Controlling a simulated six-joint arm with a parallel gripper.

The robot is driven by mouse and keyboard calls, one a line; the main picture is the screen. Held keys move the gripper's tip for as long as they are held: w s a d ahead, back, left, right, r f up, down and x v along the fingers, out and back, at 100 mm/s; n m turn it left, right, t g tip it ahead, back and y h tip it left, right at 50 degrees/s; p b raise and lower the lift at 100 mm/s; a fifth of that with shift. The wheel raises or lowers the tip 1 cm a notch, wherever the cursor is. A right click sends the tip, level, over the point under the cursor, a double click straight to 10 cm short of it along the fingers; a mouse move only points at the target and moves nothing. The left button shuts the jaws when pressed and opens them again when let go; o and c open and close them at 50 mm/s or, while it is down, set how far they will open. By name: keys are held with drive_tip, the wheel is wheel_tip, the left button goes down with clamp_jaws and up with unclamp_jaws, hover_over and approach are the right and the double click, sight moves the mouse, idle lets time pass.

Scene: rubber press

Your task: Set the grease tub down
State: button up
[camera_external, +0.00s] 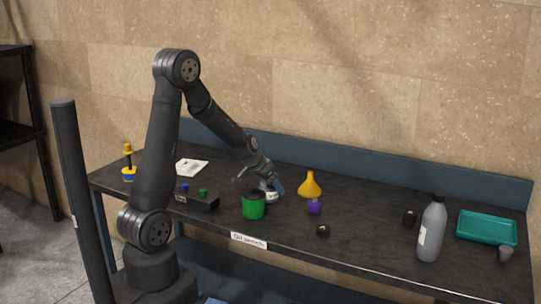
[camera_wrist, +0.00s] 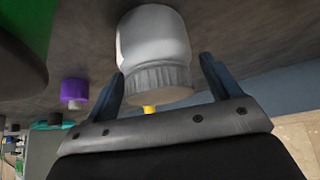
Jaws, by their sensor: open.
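The grease tub, a white jar with a ribbed grey lid, stands upright on the dark bench (camera_external: 370,240) in the external view, where its white side (camera_external: 271,197) shows under my gripper (camera_external: 261,184). In the wrist view, which is upside down, the tub (camera_wrist: 152,40) is large and in the middle. My gripper (camera_wrist: 161,85) is open, with one blue-grey finger on each side of the lid. Gaps show between the fingers and the lid, so they seem not to grip it. The tub's far side is hidden.
A green pot (camera_external: 254,208) stands close in front of the tub. A yellow funnel (camera_external: 310,187) and a purple piece (camera_external: 314,207) are to its right. A grey bottle (camera_external: 431,230) and teal tray (camera_external: 487,227) are farther right. A dark block (camera_external: 197,201) is to the left.

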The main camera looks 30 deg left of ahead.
drive_tip(key=v, duration=1.2)
drive_tip(key=shift+r, duration=0.2)
drive_tip(key=shift+w, duration=0.1)
drive_tip(key=w+a+f+n+g+h, duration=0.25)
drive_tip(key=a+n+h, duration=0.35)
drive_tip(key=n, duration=0.5)
drive_tip(key=w+a+f+n+g+h, duration=0.1)
drive_tip(key=w+a+n+g+h, duration=0.35)
drive_tip(key=n, duration=0.65)
drive_tip(key=shift+n+t+h, duration=0.25)
drive_tip(key=shift+n+t, duration=0.05)
drive_tip(key=shift+t, duration=0.1)
drive_tip(key=x, duration=0.5)
drive_tip(key=s+x, duration=0.1)
drive_tip(key=x, duration=0.4)
drive_tip(key=s+x, duration=0.1)
drive_tip(key=x, duration=0.4)
drive_tip(key=shift+d+f, duration=0.15)
drive_tip(key=shift+d, duration=0.1)
drive_tip(key=c, duration=1.4)
drive_tip(key=shift+c, duration=0.2)
drive_tip(key=shift+w, duration=0.1)
